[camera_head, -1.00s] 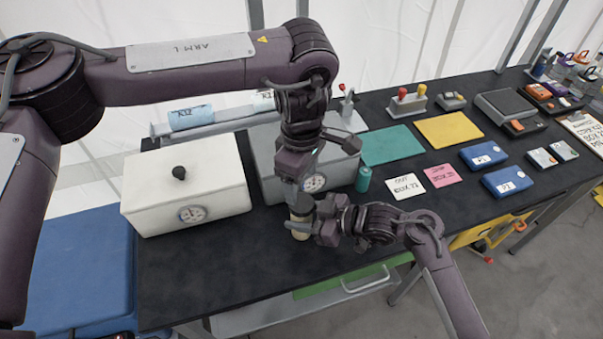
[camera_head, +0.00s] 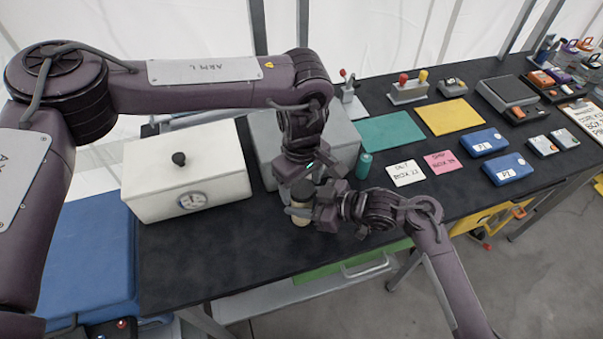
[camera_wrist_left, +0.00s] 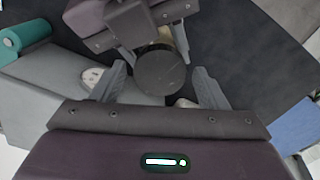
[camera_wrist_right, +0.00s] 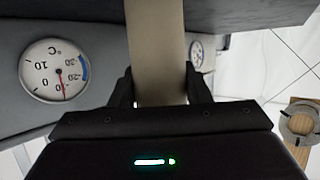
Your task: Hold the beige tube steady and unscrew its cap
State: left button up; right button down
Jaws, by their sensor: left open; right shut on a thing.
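The beige tube (camera_head: 301,214) stands upright above the dark table, left of the teal bottle (camera_head: 364,166). My right gripper (camera_head: 306,212) is shut on its body from the right; the right wrist view shows the beige tube (camera_wrist_right: 158,55) between the fingers (camera_wrist_right: 160,92). The round dark cap (camera_wrist_left: 161,70) is seen from above in the left wrist view. My left gripper (camera_wrist_left: 161,85) is open, pointing down over the cap, with a finger on each side and visible gaps. In the head view my left gripper (camera_head: 302,188) largely hides the cap.
A white box with a dial (camera_head: 190,180) stands left and a grey box (camera_head: 265,150) stands behind my grippers. A white note (camera_head: 404,173), a pink note (camera_head: 441,161) and blue cases (camera_head: 508,168) lie right. The front left table surface is clear.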

pick_arm(q)
jog(key=shift+f, duration=0.1)
jog(key=c, duration=1)
jog(key=n, duration=1.3)
jog(key=shift+n, duration=0.4)
jog(key=o, duration=1.1)
